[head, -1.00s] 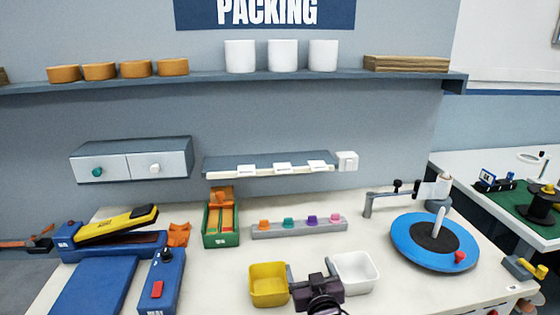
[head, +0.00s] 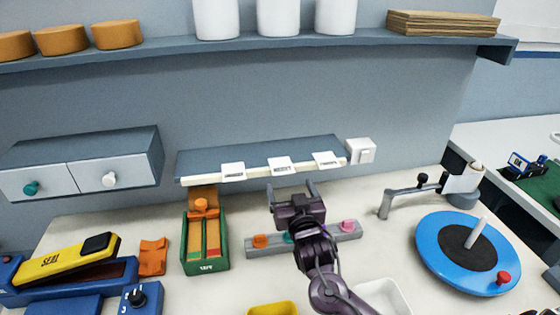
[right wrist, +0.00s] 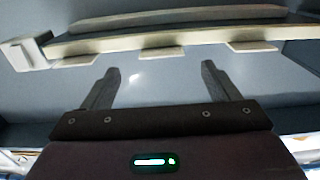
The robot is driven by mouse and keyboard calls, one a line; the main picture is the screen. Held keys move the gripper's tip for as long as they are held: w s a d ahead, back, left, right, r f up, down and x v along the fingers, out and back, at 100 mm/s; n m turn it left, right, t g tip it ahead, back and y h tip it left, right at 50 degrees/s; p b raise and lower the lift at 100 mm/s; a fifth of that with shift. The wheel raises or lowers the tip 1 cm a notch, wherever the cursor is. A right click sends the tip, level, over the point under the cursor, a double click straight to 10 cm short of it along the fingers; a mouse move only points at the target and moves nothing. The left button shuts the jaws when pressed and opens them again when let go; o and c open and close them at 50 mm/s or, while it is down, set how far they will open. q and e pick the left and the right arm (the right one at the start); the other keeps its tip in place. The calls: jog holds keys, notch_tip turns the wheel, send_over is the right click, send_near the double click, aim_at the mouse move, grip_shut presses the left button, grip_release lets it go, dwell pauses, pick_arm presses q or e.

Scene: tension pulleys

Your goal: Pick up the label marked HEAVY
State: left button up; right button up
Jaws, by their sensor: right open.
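Three white labels hang along the front edge of a small grey wall shelf (head: 260,157): a left label (head: 232,171), a middle label (head: 281,164) and a right label (head: 325,159). Their print is too small to read, so I cannot tell which says HEAVY. My right gripper (head: 291,189) is open and empty, just below the shelf edge near the middle label and apart from it. In the right wrist view the gripper (right wrist: 160,70) points toward the shelf edge, with the middle label (right wrist: 162,53) between and beyond its fingertips. My left gripper is out of view.
A white switch box (head: 361,151) sits at the shelf's right end. A drawer unit (head: 82,163) is at the left. Below are a green tray (head: 206,262), a grey peg rack (head: 262,250) and a blue turntable (head: 440,262). A long shelf (head: 260,46) runs above.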

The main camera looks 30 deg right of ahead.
aim_at(281, 166)
jog(key=p+x, duration=0.2)
jog(key=x, duration=0.3)
jog(key=shift+w, duration=0.25)
jog(key=c, duration=0.4)
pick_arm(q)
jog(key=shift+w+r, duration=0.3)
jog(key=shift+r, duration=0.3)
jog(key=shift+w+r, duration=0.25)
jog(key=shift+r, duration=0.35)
pick_arm(e)
jog(key=c, duration=0.7)
